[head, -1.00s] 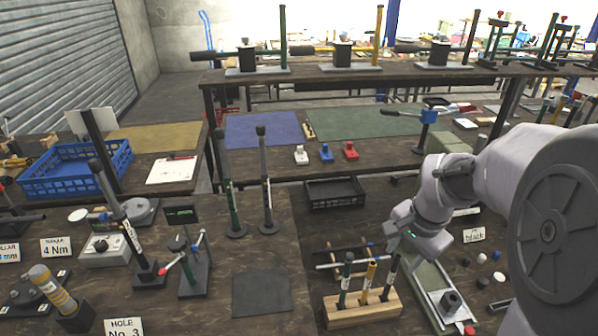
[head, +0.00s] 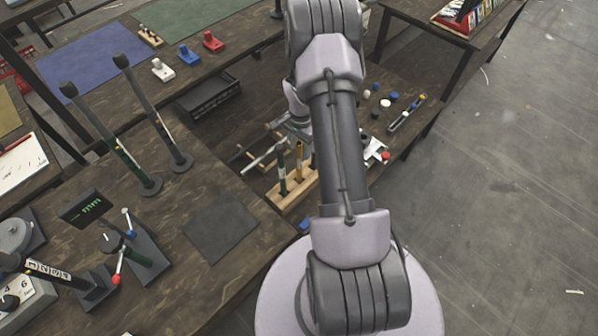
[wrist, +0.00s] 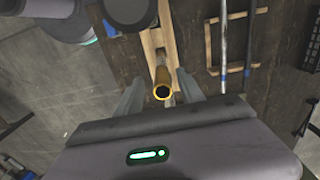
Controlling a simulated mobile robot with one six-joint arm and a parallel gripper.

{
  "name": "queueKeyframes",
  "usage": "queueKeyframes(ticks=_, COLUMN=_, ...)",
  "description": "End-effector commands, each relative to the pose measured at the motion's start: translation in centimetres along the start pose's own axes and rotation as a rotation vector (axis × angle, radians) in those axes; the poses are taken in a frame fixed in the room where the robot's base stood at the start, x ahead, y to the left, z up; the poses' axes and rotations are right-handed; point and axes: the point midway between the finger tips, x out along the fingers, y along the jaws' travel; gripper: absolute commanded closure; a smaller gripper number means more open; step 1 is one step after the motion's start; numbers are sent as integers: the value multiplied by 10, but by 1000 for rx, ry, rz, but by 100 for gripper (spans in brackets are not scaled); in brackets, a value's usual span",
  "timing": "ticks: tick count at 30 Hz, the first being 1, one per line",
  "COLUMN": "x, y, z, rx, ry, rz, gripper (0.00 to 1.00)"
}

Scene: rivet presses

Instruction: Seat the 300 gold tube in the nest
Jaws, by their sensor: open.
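The gold tube (head: 299,158) stands upright in a light wooden rack (head: 284,203), beside a dark green tube (head: 282,172). A third tube, dark, is partly hidden by my arm. In the wrist view the gold tube (wrist: 162,91) shows end-on as a gold ring with a dark bore. My gripper (wrist: 159,80) is open, with one finger on each side of that tube; contact cannot be told. In the head view my arm hides most of the gripper. No number is readable on the tube, and I cannot tell which fixture has the nest.
A wooden frame with a metal bar (wrist: 222,45) lies close beside the rack. A black tray (head: 208,95) is behind it. Two tall dark posts and a lever fixture (head: 145,260) stand on the left bench. A dark mat (head: 220,228) lies bare between.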

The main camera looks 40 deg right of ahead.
Motion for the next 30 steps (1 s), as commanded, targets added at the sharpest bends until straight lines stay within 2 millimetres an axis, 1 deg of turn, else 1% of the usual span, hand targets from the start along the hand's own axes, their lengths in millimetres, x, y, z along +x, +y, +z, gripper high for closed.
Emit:
queueKeyframes(ticks=1, x=13, y=-1, z=1, rx=-1, ry=-1, rz=2, gripper=55)
queueKeyframes(ticks=3, x=29, y=-2, z=3, rx=-1, ry=-2, rz=3, gripper=55)
queueKeyframes(ticks=6, x=45, y=-2, z=2, rx=-2, ry=-1, rz=2, gripper=55)
queueKeyframes(ticks=12, x=43, y=-3, z=2, rx=-1, ry=0, rz=1, gripper=55)
queueKeyframes(ticks=14, x=43, y=-2, z=2, rx=-1, ry=-1, rz=1, gripper=66)
queueKeyframes(ticks=15, x=43, y=-2, z=2, rx=-1, ry=-1, rz=1, gripper=74)
queueKeyframes(ticks=17, x=43, y=-2, z=2, rx=-1, ry=-1, rz=1, gripper=86)
queueKeyframes(ticks=19, x=43, y=-2, z=2, rx=-1, ry=-1, rz=1, gripper=100)
queueKeyframes(ticks=30, x=43, y=-2, z=2, rx=-1, ry=-1, rz=2, gripper=100)
